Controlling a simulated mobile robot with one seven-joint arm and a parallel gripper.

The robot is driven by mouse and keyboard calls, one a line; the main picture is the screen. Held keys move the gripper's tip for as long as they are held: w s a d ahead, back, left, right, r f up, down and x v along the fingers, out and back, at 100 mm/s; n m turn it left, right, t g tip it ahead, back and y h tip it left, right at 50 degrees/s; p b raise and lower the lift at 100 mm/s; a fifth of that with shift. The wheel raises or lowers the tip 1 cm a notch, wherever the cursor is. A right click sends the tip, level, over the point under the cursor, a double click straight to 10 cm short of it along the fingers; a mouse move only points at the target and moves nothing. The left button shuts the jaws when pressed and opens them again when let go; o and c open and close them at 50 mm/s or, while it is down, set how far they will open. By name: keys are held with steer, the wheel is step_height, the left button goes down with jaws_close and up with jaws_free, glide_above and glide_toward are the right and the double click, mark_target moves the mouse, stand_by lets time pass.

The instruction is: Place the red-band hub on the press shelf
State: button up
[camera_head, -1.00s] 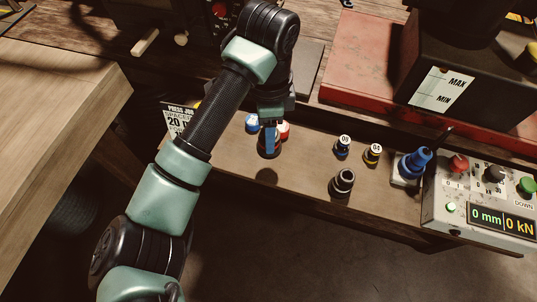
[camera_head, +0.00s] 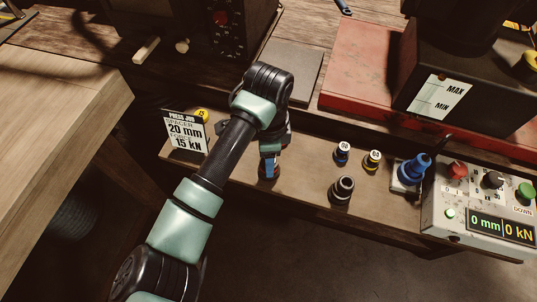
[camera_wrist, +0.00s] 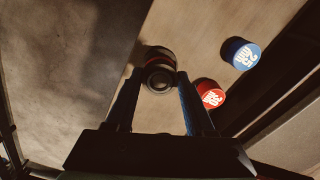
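The red-band hub (camera_wrist: 155,56), a dark round piece with a thin red band, is between my fingertips in the wrist view.
A red cap (camera_wrist: 208,92) and a blue cap (camera_wrist: 240,53) stand close by. A dark hub (camera_head: 341,189), two small banded pieces (camera_head: 342,154), a blue fitting (camera_head: 412,168) and a control box (camera_head: 480,205) are to the right. A job sign (camera_head: 187,131) stands left.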

steer(key=o, duration=0.4)
steer(key=shift+o, duration=0.2)
step_height(320, 180, up, 12)
steer(key=shift+r+b, duration=0.15)
steer(key=shift+b, duration=0.15)
